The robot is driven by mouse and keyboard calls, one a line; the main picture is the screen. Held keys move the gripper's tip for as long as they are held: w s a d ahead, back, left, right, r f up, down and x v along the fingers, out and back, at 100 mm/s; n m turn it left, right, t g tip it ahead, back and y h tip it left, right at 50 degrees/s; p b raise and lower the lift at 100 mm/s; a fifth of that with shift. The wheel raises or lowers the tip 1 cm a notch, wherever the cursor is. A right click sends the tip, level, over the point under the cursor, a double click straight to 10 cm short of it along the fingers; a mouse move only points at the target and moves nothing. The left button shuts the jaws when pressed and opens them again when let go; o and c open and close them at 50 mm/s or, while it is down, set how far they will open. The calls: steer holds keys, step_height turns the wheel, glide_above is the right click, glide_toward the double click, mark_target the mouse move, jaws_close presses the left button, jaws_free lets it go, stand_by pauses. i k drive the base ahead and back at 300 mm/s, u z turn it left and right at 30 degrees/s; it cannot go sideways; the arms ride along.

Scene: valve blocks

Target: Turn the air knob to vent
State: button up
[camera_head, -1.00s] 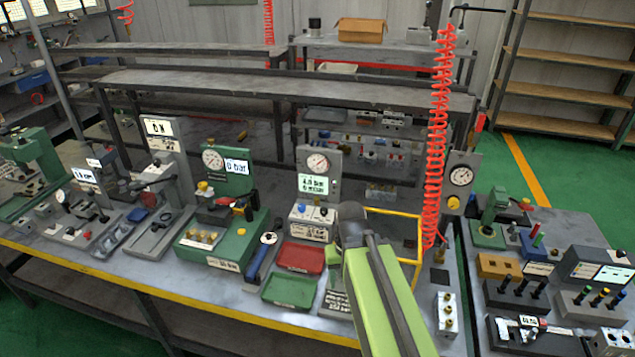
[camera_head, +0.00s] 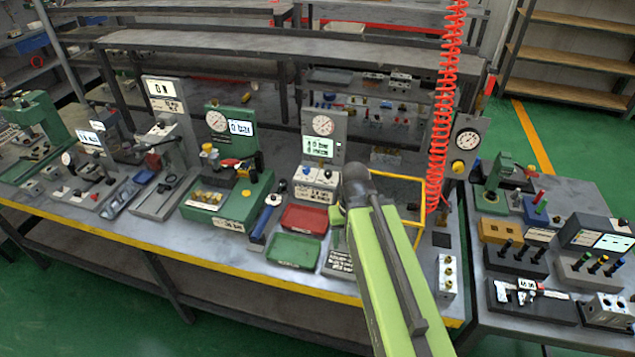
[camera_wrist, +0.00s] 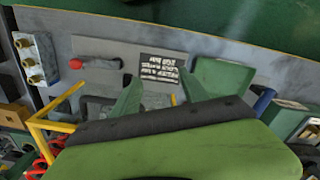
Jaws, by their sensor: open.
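In the wrist view my gripper (camera_wrist: 160,95) is open and empty, its green fingers apart above the bench. A lever with a red end (camera_wrist: 76,64) lies on a grey plate beside a dark printed label (camera_wrist: 160,68). I cannot tell whether this lever is the air knob. A white box with small knobs (camera_head: 317,184) stands below a grey gauge panel with a lit display (camera_head: 318,146). A yellow knob (camera_head: 458,167) sits under the gauge on the right panel. No vent marking is readable.
A yellow frame (camera_head: 423,215) and a red coiled hose (camera_head: 440,120) stand close to my arm. Red (camera_head: 304,219) and green (camera_head: 294,250) trays lie to its left. A white block with brass fittings (camera_head: 448,276) stands at the right. The bench's front strip is mostly clear.

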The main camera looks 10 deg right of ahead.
mark_target(327, 173)
steer(key=z, duration=0.7)
steer(key=k, duration=0.1)
steer(key=u, duration=3.2)
steer(key=k, duration=0.7)
steer(key=z, duration=1.2)
steer(key=i, duration=1)
steer(key=u, duration=0.05)
